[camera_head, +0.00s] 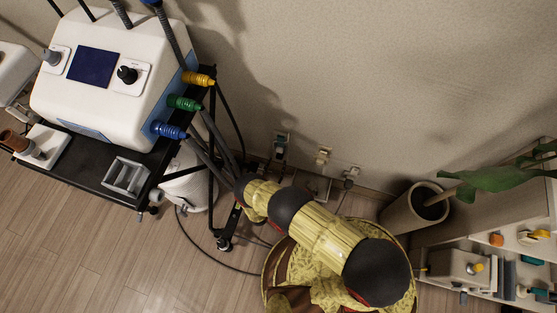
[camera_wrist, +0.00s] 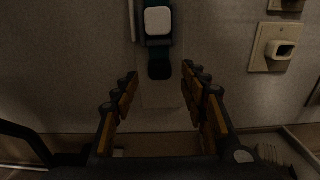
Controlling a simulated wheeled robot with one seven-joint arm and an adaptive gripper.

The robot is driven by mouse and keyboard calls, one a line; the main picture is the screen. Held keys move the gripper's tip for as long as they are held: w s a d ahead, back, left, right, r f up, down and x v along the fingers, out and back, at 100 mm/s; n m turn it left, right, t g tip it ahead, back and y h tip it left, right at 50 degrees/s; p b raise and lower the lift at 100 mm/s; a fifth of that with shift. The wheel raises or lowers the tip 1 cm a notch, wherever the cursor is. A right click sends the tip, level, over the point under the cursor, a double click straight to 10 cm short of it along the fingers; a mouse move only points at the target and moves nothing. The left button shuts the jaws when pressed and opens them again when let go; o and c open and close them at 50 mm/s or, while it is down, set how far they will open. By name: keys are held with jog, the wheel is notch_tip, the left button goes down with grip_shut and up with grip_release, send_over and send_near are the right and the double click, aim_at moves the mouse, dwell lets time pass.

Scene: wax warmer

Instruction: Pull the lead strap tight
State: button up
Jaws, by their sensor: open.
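The strap (camera_wrist: 159,65) is a dark green band hanging on the wall, with a pale square piece (camera_wrist: 158,20) on its front. Its rounded lower end shows between and slightly beyond my fingertips in the wrist view. My gripper (camera_wrist: 159,80) is open and empty, with one finger on each side of the strap's lower end. I cannot tell the depth between fingers and strap. In the head view a small dark green item on a wall plate (camera_head: 281,143) looks like the same strap. My gripper cannot be made out clearly there.
A wall plate with a pale protruding fitting (camera_wrist: 275,50) is right of the strap. A black cart (camera_head: 92,170) bearing a white machine (camera_head: 112,60) with hoses is at left. A potted plant (camera_head: 405,212) and a shelf of small items (camera_head: 480,270) are at right.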

aim_at(280, 156)
jog(key=x, duration=0.3)
jog(key=shift+w+b, duration=0.2)
jog(key=shift+b, duration=0.1)
jog(key=shift+c, duration=0.4)
grip_shut()
dwell(0.4)
